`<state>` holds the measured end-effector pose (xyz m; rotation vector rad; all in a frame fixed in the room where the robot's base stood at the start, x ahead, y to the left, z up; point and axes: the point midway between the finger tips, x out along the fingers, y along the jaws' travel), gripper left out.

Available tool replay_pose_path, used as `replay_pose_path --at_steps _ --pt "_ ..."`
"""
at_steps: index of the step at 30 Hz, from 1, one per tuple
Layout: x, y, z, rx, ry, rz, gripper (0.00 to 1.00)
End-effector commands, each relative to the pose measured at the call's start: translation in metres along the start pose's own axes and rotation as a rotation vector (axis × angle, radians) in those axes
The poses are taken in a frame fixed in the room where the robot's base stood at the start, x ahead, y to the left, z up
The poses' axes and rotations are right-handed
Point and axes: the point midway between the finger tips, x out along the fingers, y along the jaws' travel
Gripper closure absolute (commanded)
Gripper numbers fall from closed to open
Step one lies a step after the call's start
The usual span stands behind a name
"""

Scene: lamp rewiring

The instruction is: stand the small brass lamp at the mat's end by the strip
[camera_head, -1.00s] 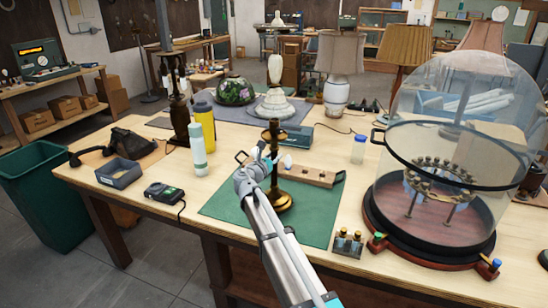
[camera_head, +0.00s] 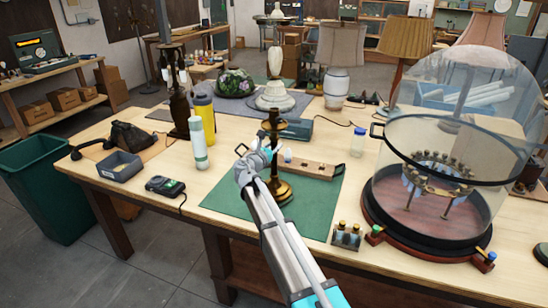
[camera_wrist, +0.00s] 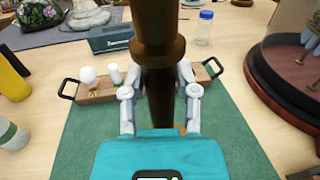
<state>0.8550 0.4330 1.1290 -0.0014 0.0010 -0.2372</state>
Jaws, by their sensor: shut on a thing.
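The small brass lamp (camera_head: 274,129) stands upright on the green mat (camera_head: 312,212), near the wooden strip (camera_head: 312,166). My gripper (camera_head: 262,157) is at the lamp's stem from the front left. In the wrist view its two fingers (camera_wrist: 160,92) are closed around the dark stem (camera_wrist: 158,35), one on each side. The lamp's round base (camera_head: 285,192) appears to be on or just above the mat; I cannot tell which.
A glass dome (camera_head: 455,120) on a dark round base stands close on the right. A small block with brass posts (camera_head: 346,236) sits by the mat's right corner. White-green (camera_head: 198,145) and yellow (camera_head: 205,118) bottles stand left. A small jar (camera_head: 358,142) is behind.

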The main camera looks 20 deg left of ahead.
Motion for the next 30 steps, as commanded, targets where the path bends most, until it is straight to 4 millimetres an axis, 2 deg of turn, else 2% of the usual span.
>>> replay_pose_path --at_steps 13,30 --pt "0.0 0.003 0.001 -0.002 -0.002 0.0 1.0" --pt "-0.004 0.028 0.001 -0.002 -0.003 0.0 1.0"
